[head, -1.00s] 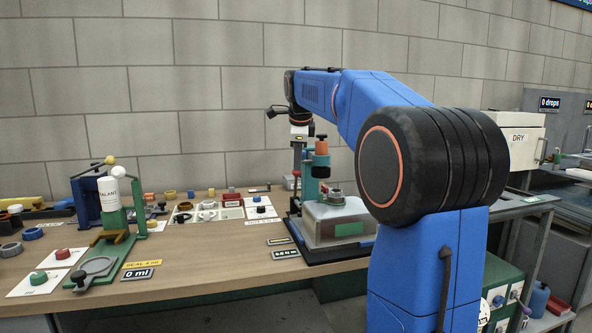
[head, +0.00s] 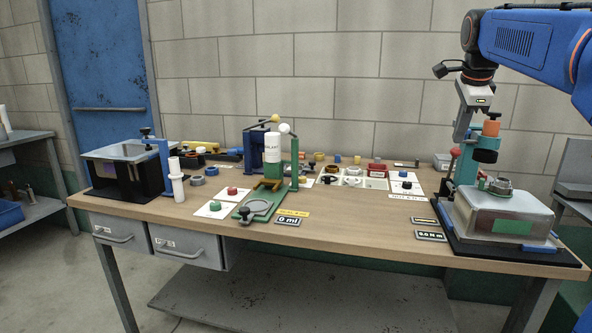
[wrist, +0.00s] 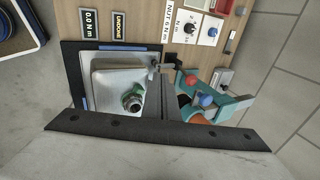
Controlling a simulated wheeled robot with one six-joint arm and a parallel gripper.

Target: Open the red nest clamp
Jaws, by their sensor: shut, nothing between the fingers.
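A red ball knob (head: 455,152) stands on the left side of the teal press stand, and it also shows in the wrist view (wrist: 206,100). I take it for the red nest clamp's handle; the rest of the clamp is hard to make out. A blue ball knob (wrist: 191,81) is close to it. My gripper (head: 461,137) is shut and empty, pointing down just above the red knob in the head view. In the wrist view my gripper (wrist: 160,72) reaches over the stand's base, left of both knobs. Contact cannot be told.
The teal press stand (head: 467,168) has an orange and black head. A grey housing (head: 500,215) with a round fitting sits on its dark base. A green dispenser (head: 292,165), small parts trays and display plates (head: 431,236) lie leftward.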

